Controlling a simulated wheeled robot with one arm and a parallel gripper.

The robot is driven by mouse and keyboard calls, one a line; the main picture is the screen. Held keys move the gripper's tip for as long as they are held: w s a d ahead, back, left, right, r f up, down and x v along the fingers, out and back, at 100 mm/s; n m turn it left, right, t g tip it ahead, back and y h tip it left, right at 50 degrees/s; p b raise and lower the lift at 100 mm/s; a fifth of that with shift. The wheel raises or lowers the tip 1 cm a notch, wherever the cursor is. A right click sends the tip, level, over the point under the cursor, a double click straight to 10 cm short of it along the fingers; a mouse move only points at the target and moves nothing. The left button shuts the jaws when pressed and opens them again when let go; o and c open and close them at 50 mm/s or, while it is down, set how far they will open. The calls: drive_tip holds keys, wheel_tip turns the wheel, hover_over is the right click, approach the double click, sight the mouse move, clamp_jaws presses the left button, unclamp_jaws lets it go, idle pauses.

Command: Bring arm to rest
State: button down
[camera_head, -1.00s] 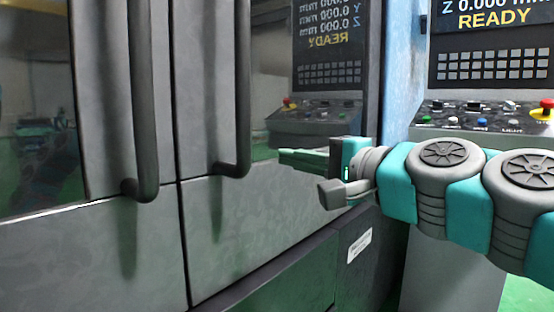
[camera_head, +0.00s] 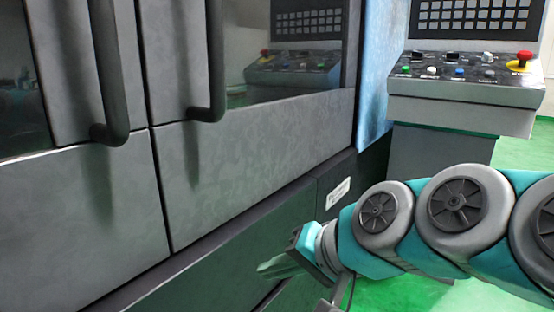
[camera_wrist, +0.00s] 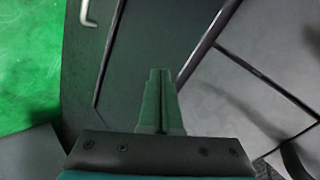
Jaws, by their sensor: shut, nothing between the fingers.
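My gripper (camera_head: 282,266) is at the lower middle of the head view, in front of the lower dark panel of the machine. Its green fingers point left and nothing is held. In the wrist view my gripper (camera_wrist: 159,75) shows its two fingers side by side and shut. My teal and grey arm reaches in from the right edge of the head view.
A grey machine with two doors (camera_head: 250,165) and two dark vertical handles (camera_head: 215,70) stands at left and middle. A control panel (camera_head: 465,75) with a red button (camera_head: 524,56) stands at upper right. Green floor (camera_head: 400,293) shows at lower right.

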drive_tip(key=s+d+f+n+g+h, duration=0.1)
drive_tip(key=s+d+f+g+h, duration=0.3)
drive_tip(key=s+d+f, duration=0.3)
drive_tip(key=s+d+f+n+g+h, duration=0.2)
drive_tip(key=s+d+f, duration=0.6)
drive_tip(key=f, duration=0.5)
drive_tip(key=shift+s+d+f+g+h, duration=0.25)
drive_tip(key=shift+s+g+h, duration=0.65)
drive_tip(key=shift+s+g, duration=0.15)
drive_tip(key=c, duration=1.6)
unclamp_jaws()
